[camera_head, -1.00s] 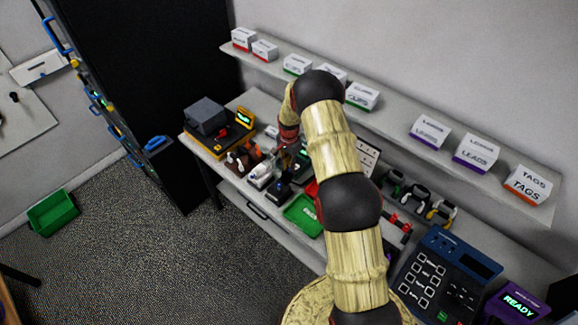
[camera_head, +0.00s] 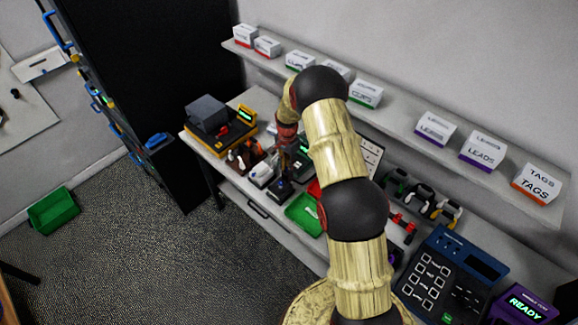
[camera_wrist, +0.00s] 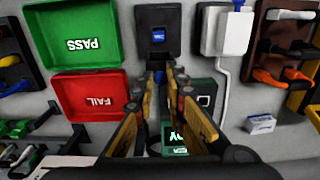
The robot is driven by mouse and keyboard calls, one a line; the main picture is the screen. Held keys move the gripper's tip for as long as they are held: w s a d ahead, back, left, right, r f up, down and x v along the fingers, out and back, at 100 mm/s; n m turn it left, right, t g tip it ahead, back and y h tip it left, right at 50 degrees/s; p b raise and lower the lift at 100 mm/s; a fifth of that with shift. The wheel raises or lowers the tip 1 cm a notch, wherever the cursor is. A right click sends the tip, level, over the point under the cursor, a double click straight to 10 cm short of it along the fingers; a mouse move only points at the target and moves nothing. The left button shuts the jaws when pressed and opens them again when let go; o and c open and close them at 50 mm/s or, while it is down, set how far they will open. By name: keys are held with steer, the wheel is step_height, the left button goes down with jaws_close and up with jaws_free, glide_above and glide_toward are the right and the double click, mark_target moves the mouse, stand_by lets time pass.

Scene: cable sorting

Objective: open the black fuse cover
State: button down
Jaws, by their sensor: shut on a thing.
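A black unit (camera_wrist: 158,18) with a small blue label sits at the top centre of the wrist view; I take it to be the fuse unit with its cover. In the head view the black unit (camera_head: 280,189) stands near the table's front edge. My gripper (camera_wrist: 160,78) points at the near side of this unit, its fingers close together on a small dark part between them. The fingers hide most of that part, and I cannot tell how far the cover is raised. In the head view my gripper (camera_head: 286,162) is small and partly lost among dark items.
A green PASS tray (camera_wrist: 72,58) and a red FAIL tray (camera_wrist: 62,97) lie left of the black unit in the wrist view. A white box with a cable (camera_wrist: 226,35) is close on its right. A green-screened device (camera_wrist: 203,92) lies beneath my fingers.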

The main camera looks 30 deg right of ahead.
steer(key=shift+a, duration=0.15)
steer(key=c, duration=2)
jaws_free()
steer(key=shift+a, duration=0.15)
steer(key=shift+o, duration=1)
step_height(320, 180, up, 12)
